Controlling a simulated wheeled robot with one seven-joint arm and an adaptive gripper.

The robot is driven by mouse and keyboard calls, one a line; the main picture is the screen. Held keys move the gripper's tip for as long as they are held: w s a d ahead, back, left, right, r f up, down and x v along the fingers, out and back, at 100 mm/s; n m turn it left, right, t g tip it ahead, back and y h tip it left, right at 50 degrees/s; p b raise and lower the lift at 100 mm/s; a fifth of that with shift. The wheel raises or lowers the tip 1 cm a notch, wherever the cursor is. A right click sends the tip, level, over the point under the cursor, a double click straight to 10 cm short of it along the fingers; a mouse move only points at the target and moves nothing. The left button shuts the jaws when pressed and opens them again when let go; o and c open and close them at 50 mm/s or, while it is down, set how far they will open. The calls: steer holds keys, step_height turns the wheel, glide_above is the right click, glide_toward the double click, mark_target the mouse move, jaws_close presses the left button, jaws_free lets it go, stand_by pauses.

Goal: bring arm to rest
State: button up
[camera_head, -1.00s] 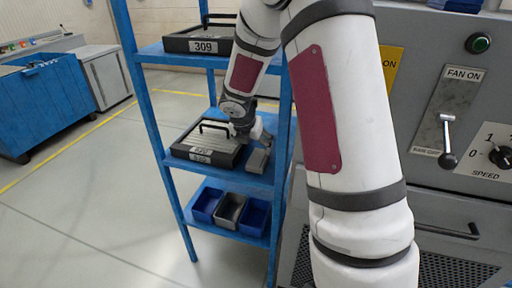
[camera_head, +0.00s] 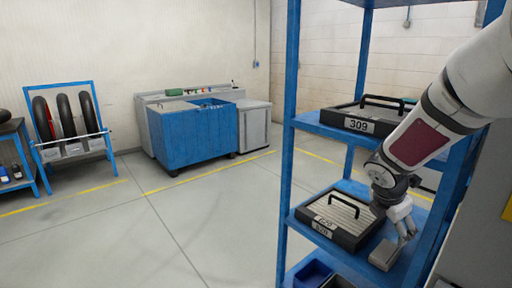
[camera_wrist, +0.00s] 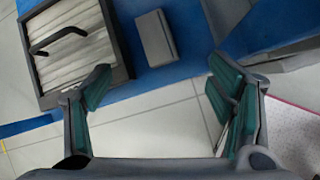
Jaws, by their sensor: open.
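My gripper (camera_head: 405,222) is at the middle shelf of the blue rack, at the right of the head view. In the wrist view my gripper (camera_wrist: 155,95) is open, its two green-padded fingers wide apart with nothing between them but floor. A black case with a ribbed light top and a handle (camera_head: 340,217) lies on the middle shelf, left of my gripper; it also shows at the upper left of the wrist view (camera_wrist: 75,48). A small grey block (camera_head: 384,254) lies on the shelf below my gripper, and it shows beyond the fingers in the wrist view (camera_wrist: 155,38).
The blue rack (camera_head: 290,130) stands close around my arm, with a case marked 309 (camera_head: 365,118) on its upper shelf. Blue bins (camera_head: 312,272) sit below. A blue cart (camera_head: 195,138) and a tire stand (camera_head: 70,145) are far left. The floor between is clear.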

steer(key=s+a+r+m+y, duration=0.2)
steer(key=s+a+r+m, duration=0.7)
steer(key=s+r+m, duration=0.4)
steer(key=s+a+r+m+y+p, duration=0.1)
steer(key=s+a+m, duration=0.3)
steer(key=s, duration=0.4)
steer(key=s+a+m+y+p, duration=0.2)
steer(key=s+a+m, duration=0.2)
steer(key=s, duration=0.5)
steer(key=shift+s+r, duration=0.25)
steer(key=shift+r, duration=0.15)
